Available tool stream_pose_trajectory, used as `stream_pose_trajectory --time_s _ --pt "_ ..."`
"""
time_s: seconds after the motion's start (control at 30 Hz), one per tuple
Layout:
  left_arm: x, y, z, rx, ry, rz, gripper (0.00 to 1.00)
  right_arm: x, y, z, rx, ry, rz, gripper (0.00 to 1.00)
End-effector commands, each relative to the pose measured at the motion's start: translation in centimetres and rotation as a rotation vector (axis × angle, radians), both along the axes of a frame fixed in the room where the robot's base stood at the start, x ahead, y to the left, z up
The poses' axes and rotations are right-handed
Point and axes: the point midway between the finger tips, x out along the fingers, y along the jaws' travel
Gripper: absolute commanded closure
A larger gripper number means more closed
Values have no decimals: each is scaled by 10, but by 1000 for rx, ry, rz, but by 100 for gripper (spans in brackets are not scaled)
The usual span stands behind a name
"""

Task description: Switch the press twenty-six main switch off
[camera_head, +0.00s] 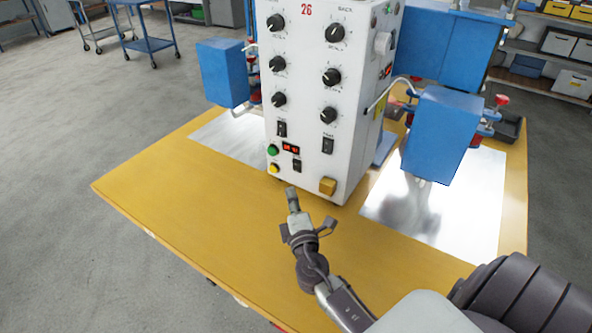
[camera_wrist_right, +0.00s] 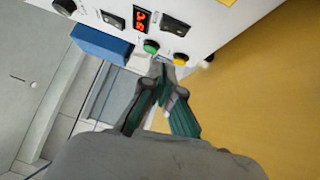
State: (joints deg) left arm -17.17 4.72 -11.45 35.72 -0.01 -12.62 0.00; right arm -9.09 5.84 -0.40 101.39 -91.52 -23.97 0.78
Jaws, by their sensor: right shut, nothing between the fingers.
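The press marked 26 (camera_head: 306,60) is a white upright box on a yellow table. Its front carries several black knobs, black rocker switches (camera_head: 282,128) (camera_head: 328,145), a small black switch (camera_head: 297,166), a red display (camera_head: 291,149), a green button (camera_head: 273,150) and a yellow button (camera_head: 274,168). Which one is the main switch I cannot read. My right gripper (camera_head: 292,192) is shut and empty, low in front of the panel. In the right wrist view its fingertips (camera_wrist_right: 164,66) are near the green button (camera_wrist_right: 151,47) and yellow button (camera_wrist_right: 180,59); contact is unclear.
Blue boxes (camera_head: 222,72) (camera_head: 440,130) flank the press, with a shiny metal plate (camera_head: 478,205) at right. The yellow table (camera_head: 190,210) is clear at the front left. Carts and shelves stand behind.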

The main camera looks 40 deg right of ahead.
Motion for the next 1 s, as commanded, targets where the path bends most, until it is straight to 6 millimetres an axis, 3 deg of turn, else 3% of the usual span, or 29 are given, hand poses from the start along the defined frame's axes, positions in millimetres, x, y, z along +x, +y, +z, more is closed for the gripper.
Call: stream_pose_trajectory --time_s 0.2,0.5,0.9,1.0 --pt "0 0 12 0 -1 0 100 44 -18 7 -1 -1 0 100" --pt "-1 -1 18 -1 1 0 100 56 -51 9 -1 0 0 100" --pt "-2 -2 19 -2 4 1 100 57 -54 9 0 0 1 100" --pt "-2 -2 27 -2 4 1 100 58 -56 13 20 8 0 100"
